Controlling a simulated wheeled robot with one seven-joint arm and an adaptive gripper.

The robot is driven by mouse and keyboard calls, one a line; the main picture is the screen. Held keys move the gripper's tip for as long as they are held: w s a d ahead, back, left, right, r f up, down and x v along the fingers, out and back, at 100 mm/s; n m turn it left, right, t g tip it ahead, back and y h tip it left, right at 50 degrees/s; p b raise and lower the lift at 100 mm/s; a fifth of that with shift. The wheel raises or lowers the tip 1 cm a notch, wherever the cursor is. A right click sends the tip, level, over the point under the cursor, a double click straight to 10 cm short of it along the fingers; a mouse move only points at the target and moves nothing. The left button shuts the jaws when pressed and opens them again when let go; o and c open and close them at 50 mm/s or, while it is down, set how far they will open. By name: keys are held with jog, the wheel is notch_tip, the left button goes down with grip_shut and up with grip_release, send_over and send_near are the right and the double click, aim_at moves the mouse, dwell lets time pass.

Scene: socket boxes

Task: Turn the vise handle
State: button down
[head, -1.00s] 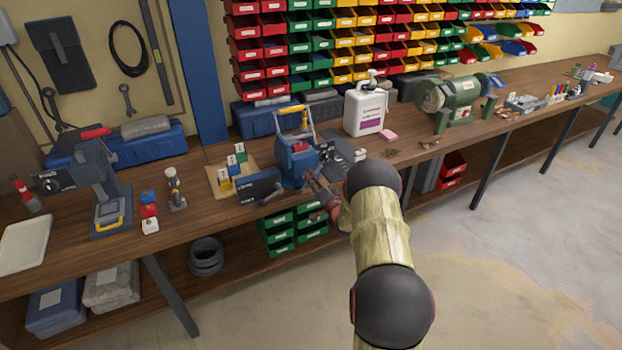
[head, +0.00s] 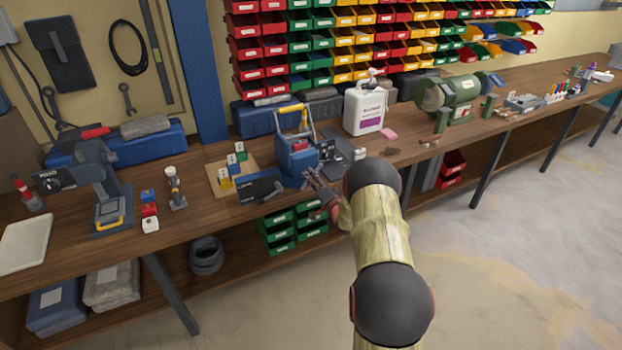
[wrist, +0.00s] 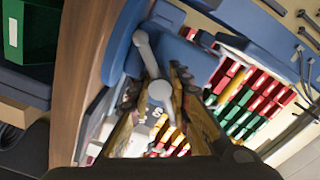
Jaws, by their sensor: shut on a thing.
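The blue vise (head: 297,168) stands at the front edge of the workbench in the head view. In the wrist view its blue body (wrist: 190,58) fills the upper middle. The grey vise handle (wrist: 149,58) is a bar with rounded ends, running down between my fingers. My gripper (wrist: 157,85) is shut on the handle, one dark finger on each side near its lower end. In the head view my gripper (head: 319,184) is small, just right of the vise, and the handle is hard to make out there.
A dark box (head: 258,187) lies left of the vise. A white jug (head: 364,112) and a green bench grinder (head: 455,94) stand farther right. Green bins (head: 281,232) sit below the bench edge. The floor in front is clear.

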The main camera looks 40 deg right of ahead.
jog(key=shift+s+a+f, duration=0.15)
jog(key=shift+a+f, duration=0.1)
jog(key=shift+f, duration=0.35)
jog(key=c, duration=1.9)
grip_release()
jog(key=shift+d, duration=0.1)
jog(key=shift+o, duration=1.2)
jog(key=shift+r, duration=0.4)
jog(key=shift+r, duration=0.1)
jog(key=v, duration=1.2)
